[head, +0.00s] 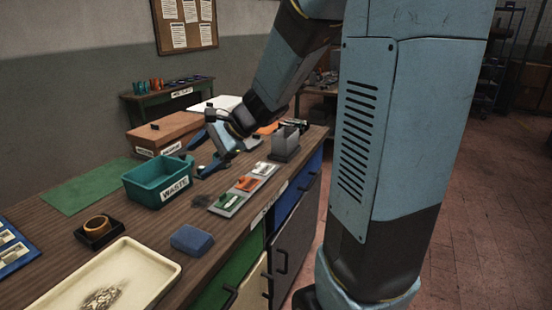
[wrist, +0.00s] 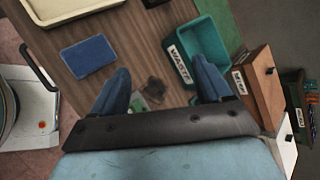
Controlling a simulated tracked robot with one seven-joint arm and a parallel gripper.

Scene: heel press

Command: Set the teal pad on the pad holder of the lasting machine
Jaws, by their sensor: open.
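My gripper (head: 212,158) is open above the workbench, near the teal waste bin. In the wrist view its two blue fingers (wrist: 160,70) are spread with nothing held between them. A grey tray (head: 224,212) on the bench's front side has compartments with small green (head: 229,200), orange (head: 247,184) and white pieces. I cannot tell whether the green piece is the teal pad. The tray is partly hidden behind my gripper in the wrist view. I cannot pick out the lasting machine's pad holder in either view.
The teal waste bin (head: 150,186) stands beside my gripper. A blue block (head: 192,240), a cream tray (head: 165,262) and a brown ring on a dark stand (head: 97,232) lie nearer. A grey slotted block (head: 286,146) stands beyond.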

